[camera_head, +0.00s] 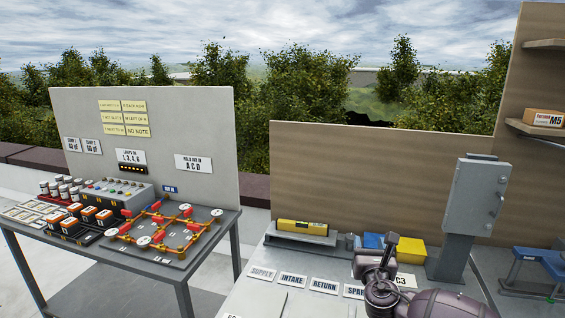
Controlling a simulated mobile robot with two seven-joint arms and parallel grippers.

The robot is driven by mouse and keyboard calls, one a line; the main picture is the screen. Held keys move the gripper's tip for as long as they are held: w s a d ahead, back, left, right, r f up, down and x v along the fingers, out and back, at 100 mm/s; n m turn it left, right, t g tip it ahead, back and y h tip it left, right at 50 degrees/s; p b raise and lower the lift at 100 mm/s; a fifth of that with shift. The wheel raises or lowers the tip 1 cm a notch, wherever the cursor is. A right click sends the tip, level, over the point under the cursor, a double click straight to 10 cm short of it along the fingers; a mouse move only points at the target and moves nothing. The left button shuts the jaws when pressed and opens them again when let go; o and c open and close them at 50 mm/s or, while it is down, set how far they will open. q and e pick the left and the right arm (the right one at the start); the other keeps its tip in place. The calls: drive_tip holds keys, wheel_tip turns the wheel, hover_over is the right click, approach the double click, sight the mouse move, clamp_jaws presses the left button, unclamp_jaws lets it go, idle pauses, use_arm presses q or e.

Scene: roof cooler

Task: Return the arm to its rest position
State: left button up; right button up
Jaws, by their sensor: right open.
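My right arm (435,303) comes in from the bottom right, over the front of the right-hand workbench. My right gripper (389,252) is at its end, near the row of labels, and is open. I see nothing held in it. The gripper is small and partly hidden by its own wrist, so its fingertips are hard to make out. My left arm and left gripper do not show.
Close behind the gripper stand a blue bin (373,241) and a yellow bin (412,250). A yellow level (302,227) lies left of them. A grey cabinet (474,196) stands to the right. The left table (213,248) carries red-and-yellow piping (157,222).

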drive_tip(key=s+f+m+g+h, duration=0.1)
drive_tip(key=s+f+m+g, duration=0.4)
drive_tip(key=s+m, duration=0.45)
drive_tip(key=s+f+m+g+h, duration=0.1)
drive_tip(key=s+f+m+g, duration=0.2)
drive_tip(key=s+f+m, duration=0.6)
drive_tip(key=s+d+m+g+y, duration=0.2)
drive_tip(key=s+d+m+g, duration=0.15)
drive_tip(key=s+m, duration=0.7)
drive_tip(key=s+d+m+g+y, duration=0.15)
drive_tip(key=s+m+g, duration=0.35)
drive_tip(key=s, duration=1.1)
use_arm(q)
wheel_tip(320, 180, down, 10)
drive_tip(key=b, duration=1)
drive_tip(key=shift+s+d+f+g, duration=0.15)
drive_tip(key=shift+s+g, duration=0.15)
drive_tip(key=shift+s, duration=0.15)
use_arm(e)
drive_tip(key=w+f+t, duration=0.3)
drive_tip(key=f+t, duration=0.1)
drive_tip(key=f, duration=0.6)
drive_tip(key=w+f+t, duration=0.4)
drive_tip(key=f+t, duration=0.1)
drive_tip(key=f, duration=0.5)
drive_tip(key=shift+d+f, duration=0.2)
drive_tip(key=shift+r, duration=0.1)
